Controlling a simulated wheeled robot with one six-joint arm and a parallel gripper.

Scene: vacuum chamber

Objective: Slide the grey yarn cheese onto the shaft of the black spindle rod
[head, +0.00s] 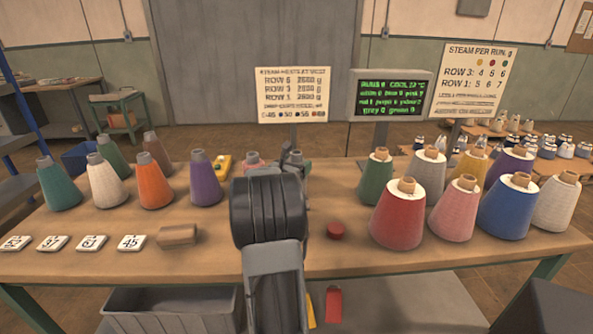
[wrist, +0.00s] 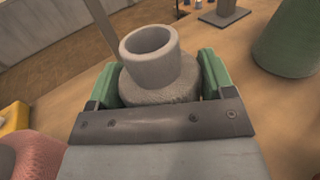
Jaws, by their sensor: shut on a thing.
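In the wrist view, my gripper (wrist: 160,76) has its two green jaws on either side of a grey yarn cheese (wrist: 158,88). The cheese has a pale grey hollow tube standing out of its top, tilted a little in the picture. The jaws are shut on its yarn body, and the wrist plate hides its lower part. I cannot make out the black spindle rod in either view.
Several cones stand on the bench (head: 350,265), including an orange cone (head: 154,187) at left and a red cone (head: 398,219) at right. A green screen (head: 391,96) stands behind.

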